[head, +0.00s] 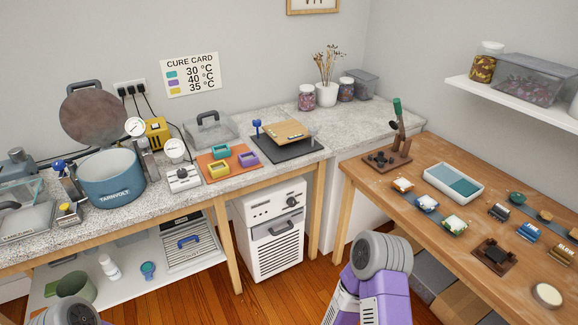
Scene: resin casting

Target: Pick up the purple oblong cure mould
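The purple oblong cure mould (249,164) sits on an orange mat (205,168) on the speckled grey counter, left of centre. A teal mould (221,152) stands behind it to the left, and a yellow mould (219,175) stands in front of it to the left. The purple mould's sides are clear of any gripper. Neither gripper shows. Only a grey rounded part of my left arm shows at the bottom left edge, and a purple and grey part of my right arm at the bottom middle.
A dark board (306,152) with a brown clipboard (287,131) lies right of the mat. A gauge (175,151) on a white block stands left of it. A blue pot (111,181) is further left. A wooden bench (352,173) holds several small items at right. Wooden floor lies between.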

